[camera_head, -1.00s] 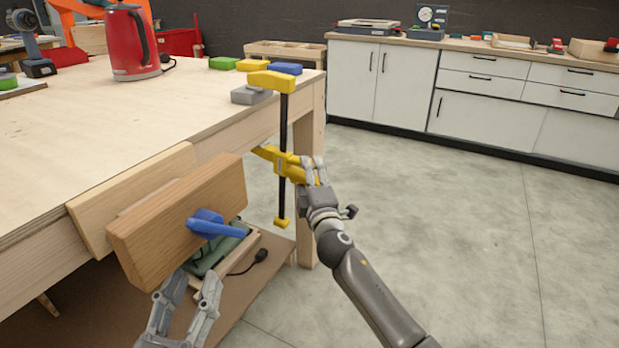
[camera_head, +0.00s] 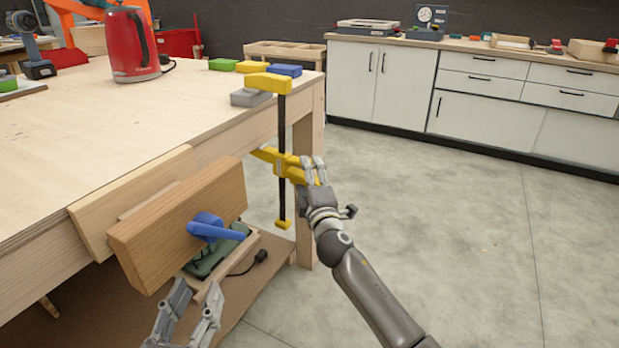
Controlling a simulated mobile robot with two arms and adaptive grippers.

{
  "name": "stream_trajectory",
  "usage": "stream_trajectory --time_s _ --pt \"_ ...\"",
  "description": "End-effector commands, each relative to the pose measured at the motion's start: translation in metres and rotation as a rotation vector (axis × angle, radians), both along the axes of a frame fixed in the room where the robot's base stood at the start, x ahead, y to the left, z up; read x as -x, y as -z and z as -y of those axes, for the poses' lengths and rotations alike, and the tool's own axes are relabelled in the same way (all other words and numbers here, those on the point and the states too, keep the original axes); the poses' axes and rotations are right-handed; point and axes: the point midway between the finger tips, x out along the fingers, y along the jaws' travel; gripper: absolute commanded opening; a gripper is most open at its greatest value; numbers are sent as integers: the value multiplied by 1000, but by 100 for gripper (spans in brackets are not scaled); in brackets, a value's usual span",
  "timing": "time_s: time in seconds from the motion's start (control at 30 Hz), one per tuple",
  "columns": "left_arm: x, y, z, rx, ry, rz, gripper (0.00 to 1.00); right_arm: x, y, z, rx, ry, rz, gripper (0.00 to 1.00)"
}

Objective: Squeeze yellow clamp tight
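The yellow clamp (camera_head: 270,83) has a dark upright bar and stands at the right corner of the workbench (camera_head: 120,115). Its upper jaw is level with the bench top beside a grey block. Its yellow sliding body and handle are lower down, below the top's edge. My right gripper (camera_head: 312,172) is at the yellow handle, with its fingers closed around it as far as I can see. My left gripper (camera_head: 190,300) is at the bottom, below the wooden vise with the blue handle. Its fingers are spread apart with nothing between them.
The wooden vise jaw (camera_head: 185,225) with its blue handle (camera_head: 213,228) sticks out from the bench front. A grey block (camera_head: 250,97), coloured blocks (camera_head: 285,70) and a red kettle (camera_head: 134,45) stand on the bench. The floor to the right is clear up to white cabinets (camera_head: 380,85).

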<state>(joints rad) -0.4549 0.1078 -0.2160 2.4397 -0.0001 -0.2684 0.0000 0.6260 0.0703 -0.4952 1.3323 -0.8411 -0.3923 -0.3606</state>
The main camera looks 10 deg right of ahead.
Motion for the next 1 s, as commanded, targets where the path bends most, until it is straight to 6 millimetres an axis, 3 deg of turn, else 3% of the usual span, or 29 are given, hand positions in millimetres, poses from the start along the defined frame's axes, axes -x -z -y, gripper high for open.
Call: stream_trajectory --time_s 0.6,1.0 --pt "0 19 -2 -25 -4 -94 40 0 -6 0 -1 -1 3 66" --pt "0 20 -3 -26 -5 -97 40 0 -6 -1 -1 -2 4 66"
